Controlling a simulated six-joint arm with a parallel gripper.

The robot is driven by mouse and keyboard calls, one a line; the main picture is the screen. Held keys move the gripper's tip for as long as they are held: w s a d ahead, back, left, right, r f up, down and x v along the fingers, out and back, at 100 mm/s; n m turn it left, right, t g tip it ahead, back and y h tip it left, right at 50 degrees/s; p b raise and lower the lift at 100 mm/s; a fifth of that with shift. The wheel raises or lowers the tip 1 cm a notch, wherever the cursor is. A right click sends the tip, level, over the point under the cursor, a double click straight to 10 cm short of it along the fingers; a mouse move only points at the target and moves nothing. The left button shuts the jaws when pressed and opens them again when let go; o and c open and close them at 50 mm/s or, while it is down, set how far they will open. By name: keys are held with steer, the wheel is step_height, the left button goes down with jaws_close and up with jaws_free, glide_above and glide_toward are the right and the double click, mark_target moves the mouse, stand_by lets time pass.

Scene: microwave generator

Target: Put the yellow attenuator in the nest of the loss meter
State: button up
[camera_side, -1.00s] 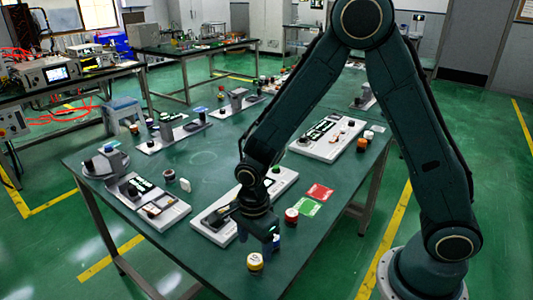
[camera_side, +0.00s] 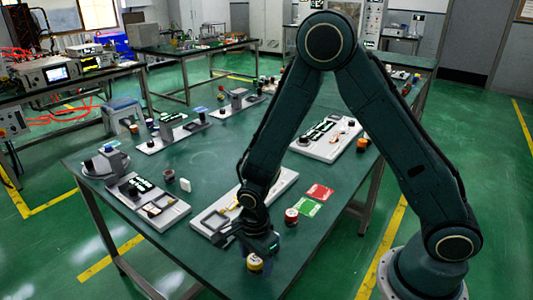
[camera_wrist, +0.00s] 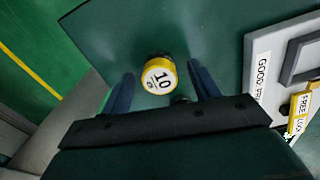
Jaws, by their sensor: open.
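The yellow attenuator (camera_side: 254,263) stands upright near the front edge of the table, partly covered by my gripper (camera_side: 262,246) in the side view. In the wrist view the attenuator (camera_wrist: 160,76) shows a white top marked 10. It lies between my two open fingers (camera_wrist: 163,88), with a visible gap on each side. A white panel (camera_side: 281,183) just behind my gripper carries a dark square frame (camera_side: 213,221), and looks like the loss meter with its nest. In the wrist view its edge (camera_wrist: 260,47) is at the right; its labels are only partly readable.
A red-and-white cylinder (camera_side: 291,216), a red card (camera_side: 320,192) and a green card (camera_side: 307,207) lie right of the panel. Another panel (camera_side: 168,217) stands to the left, and one (camera_side: 313,150) farther back. The table's front edge is close to the attenuator.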

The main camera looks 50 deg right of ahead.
mark_target(256, 258)
steer(key=c, duration=1.3)
steer(key=shift+o, duration=0.2)
steer(key=shift+r, duration=0.1)
step_height(256, 258, up, 20)
stand_by(0.5)
